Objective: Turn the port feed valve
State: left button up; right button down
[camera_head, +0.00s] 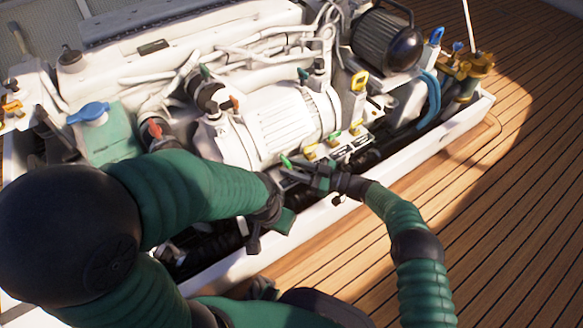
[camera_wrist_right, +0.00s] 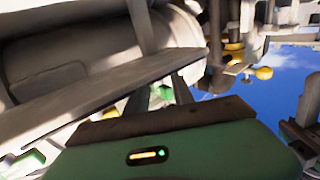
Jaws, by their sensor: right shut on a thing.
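A small green valve handle (camera_head: 287,161) stands at the left end of a row of brass-bodied valves on the front of the engine. My right gripper (camera_head: 291,172) reaches in from the right and is shut on this handle. In the right wrist view, green shows between the dark fingertips (camera_wrist_right: 160,92). The fingers hide most of the handle and its body, and its turn angle is unclear. My left gripper (camera_head: 262,222) hangs over the hatch's front edge, left of the right one. Its fingers are too dark to read.
Other green-handled valves (camera_head: 334,135) stand close to the right. A white engine cylinder (camera_head: 288,120) rises just behind. The white hatch rim (camera_head: 330,208) runs in front; the wooden deck (camera_head: 500,220) is clear.

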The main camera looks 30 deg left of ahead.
jog(key=shift+w+d+r, duration=0.15)
jog(key=shift+w+r, duration=0.05)
jog(key=shift+w, duration=0.3)
jog(key=c, duration=1.2)
grip_release()
jog(key=shift+o, duration=1.2)
jog(key=shift+s+f, duration=0.1)
jog(key=shift+s, duration=0.05)
jog(key=w+d+p, duration=0.1)
jog(key=d+p, duration=0.6)
jog(key=d, duration=0.9)
jog(key=shift+d, duration=0.35)
jog(key=shift+w, duration=0.1)
